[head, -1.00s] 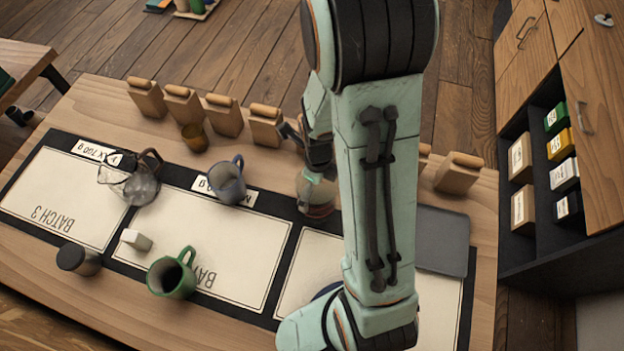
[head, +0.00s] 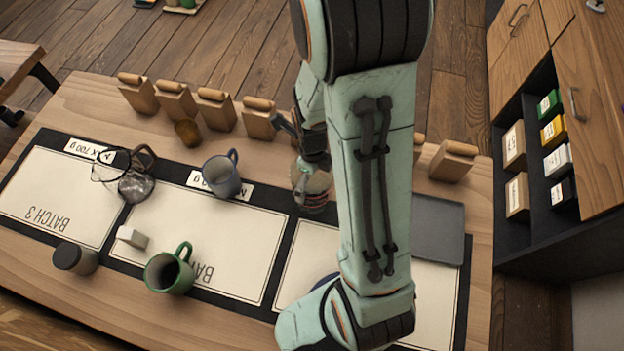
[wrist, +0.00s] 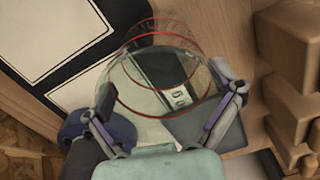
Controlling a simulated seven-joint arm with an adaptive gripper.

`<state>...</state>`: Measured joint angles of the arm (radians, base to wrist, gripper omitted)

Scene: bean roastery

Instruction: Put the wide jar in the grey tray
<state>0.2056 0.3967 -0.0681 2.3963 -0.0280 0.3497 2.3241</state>
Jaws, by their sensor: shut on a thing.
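The wide jar (head: 316,188) is clear glass with red rings, at the back middle of the table in the head view, partly behind my arm. In the wrist view the jar (wrist: 150,70) sits between the fingers of my gripper (wrist: 170,93), which is shut on it. My gripper (head: 310,162) is at the jar's upper part in the head view. I cannot tell whether the jar touches the table. The grey tray (head: 440,240) lies to the right of my arm, its left part hidden. It also shows behind the jar in the wrist view (wrist: 230,135).
Several wooden blocks (head: 258,122) line the back edge. A dark blue item (wrist: 90,128) is partly hidden near my arm.

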